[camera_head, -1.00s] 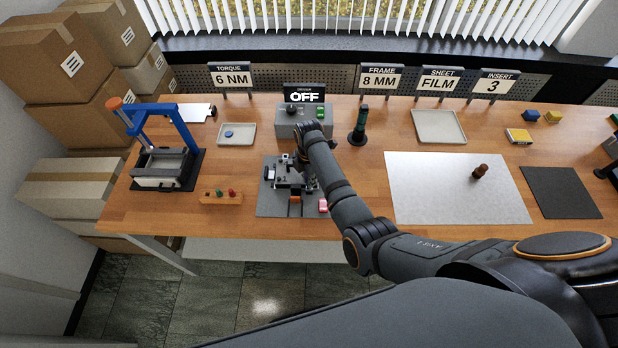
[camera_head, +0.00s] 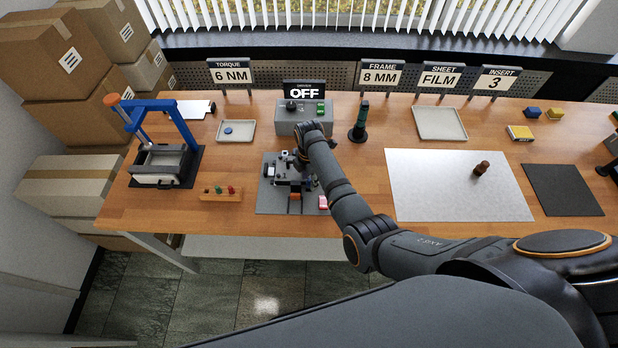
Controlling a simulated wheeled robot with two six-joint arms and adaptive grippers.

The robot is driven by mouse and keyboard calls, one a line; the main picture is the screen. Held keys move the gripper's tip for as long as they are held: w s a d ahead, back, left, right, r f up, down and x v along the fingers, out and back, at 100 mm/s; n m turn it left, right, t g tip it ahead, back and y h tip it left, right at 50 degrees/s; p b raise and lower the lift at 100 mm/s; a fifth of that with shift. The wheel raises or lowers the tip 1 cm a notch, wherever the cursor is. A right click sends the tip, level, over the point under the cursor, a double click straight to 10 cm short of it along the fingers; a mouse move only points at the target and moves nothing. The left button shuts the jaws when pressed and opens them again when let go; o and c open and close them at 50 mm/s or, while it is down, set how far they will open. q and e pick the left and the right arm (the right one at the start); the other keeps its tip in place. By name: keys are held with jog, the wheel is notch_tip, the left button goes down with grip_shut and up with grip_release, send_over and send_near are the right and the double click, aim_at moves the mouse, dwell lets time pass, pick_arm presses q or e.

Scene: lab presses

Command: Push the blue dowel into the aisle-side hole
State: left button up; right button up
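I cannot make out a blue dowel or the aisle-side hole for certain at this size. A dark fixture (camera_head: 285,174) with small metal and black parts sits on a grey mat (camera_head: 270,206). My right gripper (camera_head: 300,162) is low over the back part of this fixture. My own wrist and the fixture parts hide its fingertips, so its opening and any hold are unclear. A wooden block (camera_head: 221,197) to the left holds small brown, green and red pegs. A small blue disc-like piece (camera_head: 228,130) lies in a pale tray (camera_head: 248,137). My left gripper is out of view.
A grey driver box (camera_head: 304,121) with an OFF display stands behind the fixture. A dark green upright tool (camera_head: 359,122) is just right of it. A blue-framed press (camera_head: 168,150) stands at left.

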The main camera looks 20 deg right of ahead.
aim_at(309, 180)
jog(key=shift+r, duration=0.1)
notch_tip(309, 180, up, 12)
dwell(0.4)
jog(key=shift+f, duration=0.2)
dwell(0.4)
